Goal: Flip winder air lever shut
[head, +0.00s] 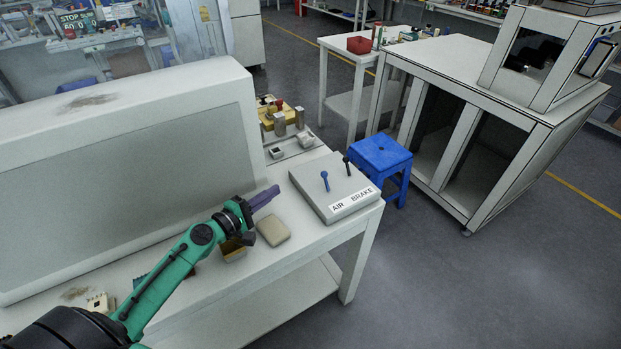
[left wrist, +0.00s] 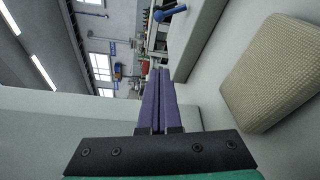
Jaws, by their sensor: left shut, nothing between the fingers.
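The grey control box (head: 338,186) sits at the right end of the white bench, with a front label reading AIR and BRAKE. The blue air lever (head: 325,180) stands up from its top on the left, above the word AIR. A black lever (head: 347,165) stands to its right. The blue lever also shows at the top of the left wrist view (left wrist: 170,13). My left gripper (head: 270,196) is left of the box, apart from the lever. Its purple fingers are shut and empty, pointing toward the box; they also show in the left wrist view (left wrist: 158,88). My right gripper is not in view.
A beige pad (head: 273,231) lies on the bench beside my gripper, with a small yellowish box (head: 233,250) next to it. A large white panel housing (head: 120,180) stands behind my arm. A tray with metal parts (head: 290,145) lies behind the box. A blue stool (head: 381,155) stands beyond.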

